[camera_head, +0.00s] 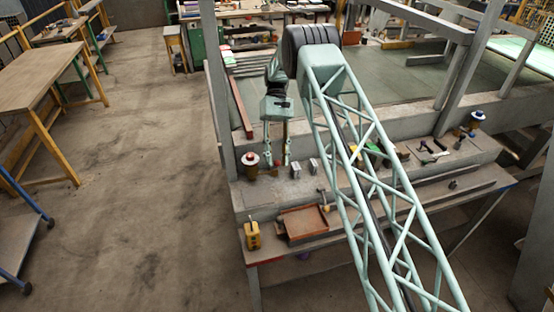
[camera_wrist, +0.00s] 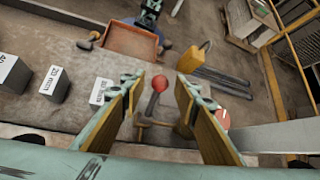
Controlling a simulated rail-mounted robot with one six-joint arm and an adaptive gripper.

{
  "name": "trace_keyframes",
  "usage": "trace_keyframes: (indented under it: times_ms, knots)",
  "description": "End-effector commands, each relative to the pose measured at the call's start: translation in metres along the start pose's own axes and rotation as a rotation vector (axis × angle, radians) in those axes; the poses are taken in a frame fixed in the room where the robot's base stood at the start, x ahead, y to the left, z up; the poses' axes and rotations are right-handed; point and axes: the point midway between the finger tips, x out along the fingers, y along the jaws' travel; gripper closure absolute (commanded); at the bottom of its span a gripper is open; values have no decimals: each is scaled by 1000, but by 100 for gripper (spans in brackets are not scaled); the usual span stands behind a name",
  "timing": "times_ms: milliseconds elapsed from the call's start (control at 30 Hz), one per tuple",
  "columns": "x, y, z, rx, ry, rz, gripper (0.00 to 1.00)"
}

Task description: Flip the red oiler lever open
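A round red knob (camera_wrist: 159,83) on a dark stem shows in the wrist view, in the gap between my fingers. A brown cross-shaped fitting (camera_wrist: 147,122) lies just below the stem in the picture. My gripper (camera_wrist: 160,103) is open, a finger on each side and apart from the knob. In the head view my gripper (camera_head: 277,160) points down over the bench ledge. An oiler with a red top (camera_head: 250,161) stands just left of it. Whether the knob belongs to this oiler I cannot tell; the lever is not clear in the head view.
A reddish tray (camera_head: 303,222) and a yellow box (camera_head: 252,236) lie on the front shelf. Small grey blocks (camera_head: 296,171) stand right of my gripper. A blue-topped oiler (camera_head: 477,119) stands at the far right. A red and white sliver (camera_wrist: 223,119) shows beside the right finger.

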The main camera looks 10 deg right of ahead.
Motion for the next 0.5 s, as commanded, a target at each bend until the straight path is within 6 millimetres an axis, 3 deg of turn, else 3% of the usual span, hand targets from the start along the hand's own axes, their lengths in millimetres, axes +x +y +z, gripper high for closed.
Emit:
trace_keyframes:
  times_ms: [500]
  knots:
    - [-13, 0, -1, 0, 1, 0, 71]
